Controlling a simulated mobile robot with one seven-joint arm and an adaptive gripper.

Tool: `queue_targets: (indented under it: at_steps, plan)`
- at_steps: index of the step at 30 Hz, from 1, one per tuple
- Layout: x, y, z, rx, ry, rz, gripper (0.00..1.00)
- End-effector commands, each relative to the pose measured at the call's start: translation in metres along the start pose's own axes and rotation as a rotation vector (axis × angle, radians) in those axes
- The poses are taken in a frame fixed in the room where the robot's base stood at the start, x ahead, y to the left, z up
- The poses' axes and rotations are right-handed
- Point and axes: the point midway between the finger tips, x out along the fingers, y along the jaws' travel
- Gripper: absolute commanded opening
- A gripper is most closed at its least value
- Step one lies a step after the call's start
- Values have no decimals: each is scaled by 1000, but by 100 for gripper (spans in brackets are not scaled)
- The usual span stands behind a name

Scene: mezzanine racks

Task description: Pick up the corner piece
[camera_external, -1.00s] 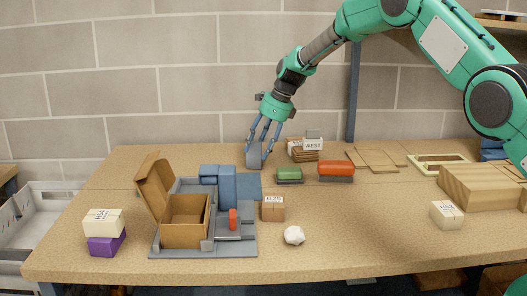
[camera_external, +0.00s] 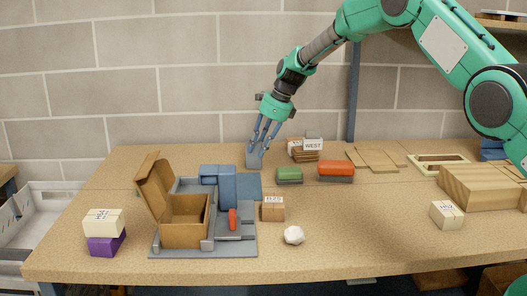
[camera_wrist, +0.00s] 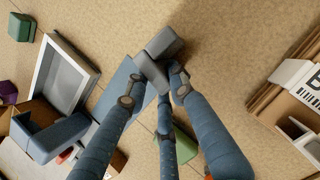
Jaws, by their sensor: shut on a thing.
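The corner piece is a grey angled block (camera_external: 253,158) at the back of the wooden table, left of centre. My gripper (camera_external: 259,150) has three blue-grey fingers, points down and is shut on the piece. In the wrist view the grey corner piece (camera_wrist: 158,52) sits between the fingertips of my gripper (camera_wrist: 154,80), with two blocky arms meeting at an angle. I cannot tell whether its lower end touches the tabletop.
A grey fixture (camera_external: 245,250) with an open brown box (camera_external: 185,208) and blue blocks stands front left of my gripper. Green (camera_external: 289,175) and red (camera_external: 336,168) blocks and a box labelled WEST (camera_external: 313,146) are to the right. A white faceted lump (camera_external: 294,235) lies in front.

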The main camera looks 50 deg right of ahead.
Motion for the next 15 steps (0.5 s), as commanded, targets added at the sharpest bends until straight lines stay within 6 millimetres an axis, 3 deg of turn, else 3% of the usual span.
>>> queue_targets:
  at_steps: [8, 15]
  plan:
    - [-8, 0, 3, 0, -1, 0, 13]
    - [-35, -1, 15, -2, -2, -3, 13]
